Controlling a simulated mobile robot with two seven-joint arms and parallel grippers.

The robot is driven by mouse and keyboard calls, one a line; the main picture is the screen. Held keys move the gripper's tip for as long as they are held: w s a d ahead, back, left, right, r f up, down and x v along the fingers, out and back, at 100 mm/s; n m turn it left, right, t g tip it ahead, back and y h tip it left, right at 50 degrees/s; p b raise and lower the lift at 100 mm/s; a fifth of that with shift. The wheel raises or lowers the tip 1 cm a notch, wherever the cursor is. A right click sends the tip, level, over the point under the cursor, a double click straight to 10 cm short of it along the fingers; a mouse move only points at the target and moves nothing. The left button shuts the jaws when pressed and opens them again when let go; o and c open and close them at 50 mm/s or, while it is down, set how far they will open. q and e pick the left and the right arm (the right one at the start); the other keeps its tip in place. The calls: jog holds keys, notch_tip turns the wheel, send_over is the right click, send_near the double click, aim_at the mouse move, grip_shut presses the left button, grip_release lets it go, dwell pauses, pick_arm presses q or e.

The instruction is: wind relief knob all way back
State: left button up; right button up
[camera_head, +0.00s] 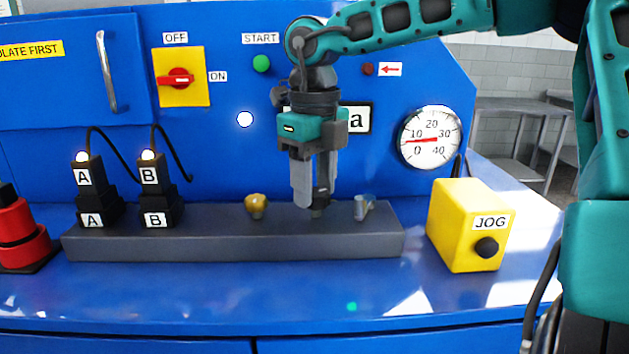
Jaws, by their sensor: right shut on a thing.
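My right gripper (316,203) comes down from above over the grey manifold block (230,246). Its fingers are shut on a small dark knob (317,213) on top of the block, which I take to be the relief knob. The fingers hide most of it, so how far it is turned cannot be seen. A brass knob (256,206) stands to its left and a silver lever fitting (364,207) close to its right. The round gauge (430,137) on the panel has a red needle lying nearly level. My left gripper is not in view.
Black A and B connectors (158,205) with cables stand at the block's left. A yellow JOG box (455,225) stands to the right, a red stacked piece (18,235) far left. The panel carries a yellow OFF/ON switch (195,92). The blue bench front is clear.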

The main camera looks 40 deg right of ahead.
aim_at(314, 191)
jog(key=o, duration=1.1)
jog(key=shift+c, duration=0.2)
jog(key=shift+r, duration=0.1)
notch_tip(314, 191, up, 13)
jog(key=p, duration=0.1)
